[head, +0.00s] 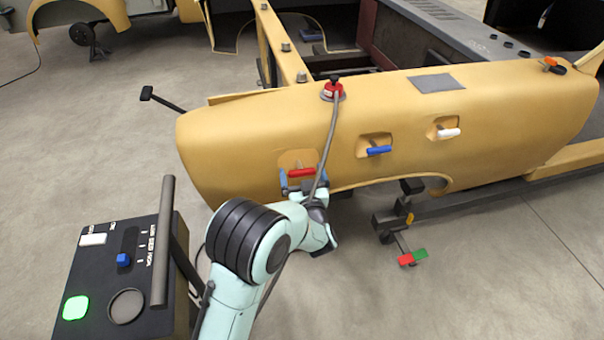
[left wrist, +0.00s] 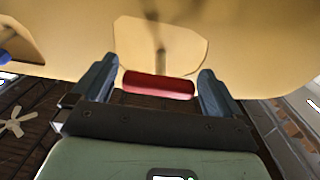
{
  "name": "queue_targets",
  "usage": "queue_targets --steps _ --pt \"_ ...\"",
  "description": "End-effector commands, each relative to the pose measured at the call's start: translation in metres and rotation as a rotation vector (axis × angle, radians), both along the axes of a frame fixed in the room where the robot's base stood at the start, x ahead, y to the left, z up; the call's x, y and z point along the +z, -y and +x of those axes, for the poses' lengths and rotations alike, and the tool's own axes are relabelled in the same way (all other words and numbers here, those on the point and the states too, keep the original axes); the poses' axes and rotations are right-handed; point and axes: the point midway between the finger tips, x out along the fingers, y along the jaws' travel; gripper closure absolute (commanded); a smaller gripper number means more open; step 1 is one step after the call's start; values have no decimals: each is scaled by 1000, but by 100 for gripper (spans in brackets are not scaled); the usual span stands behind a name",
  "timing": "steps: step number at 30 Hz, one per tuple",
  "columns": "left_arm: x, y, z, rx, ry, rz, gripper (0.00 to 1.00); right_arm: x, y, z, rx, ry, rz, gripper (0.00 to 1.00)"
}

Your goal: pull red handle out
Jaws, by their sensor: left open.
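The red handle (head: 301,172) sits in a recess on the yellow shell's (head: 240,135) side, at its left part. In the left wrist view the red handle (left wrist: 158,86) lies crosswise between the two fingers, with a thin stem behind it running into the recess. My left gripper (head: 303,183) is at the handle, its fingers on either side of it. The left wrist view shows the left gripper (left wrist: 157,85) open, with a gap between each finger and the handle's ends. My right gripper is not in view.
A blue handle (head: 379,151) and a white handle (head: 448,133) sit in recesses to the right. A grey cable runs from a red fitting (head: 332,90) down past my gripper. A black control box (head: 125,275) stands at left. A red-green handle (head: 412,257) is low right.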

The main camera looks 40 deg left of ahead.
Motion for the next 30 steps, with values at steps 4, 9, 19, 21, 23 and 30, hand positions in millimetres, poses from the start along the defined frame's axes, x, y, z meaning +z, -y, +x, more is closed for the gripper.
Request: queue_targets --steps 4,9,19,21,23,30 --pt "0 16 -12 -4 -1 -3 0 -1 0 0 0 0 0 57" --pt "0 45 -38 -7 -2 -2 0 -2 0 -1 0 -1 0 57" --pt "0 90 -79 -5 0 -1 0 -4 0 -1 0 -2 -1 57" --pt "0 94 -83 -3 0 -1 0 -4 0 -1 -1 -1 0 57" --pt "0 97 -86 -2 -1 -1 0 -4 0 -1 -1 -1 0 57" --pt "1 99 -88 -1 1 -1 0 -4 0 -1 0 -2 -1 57"
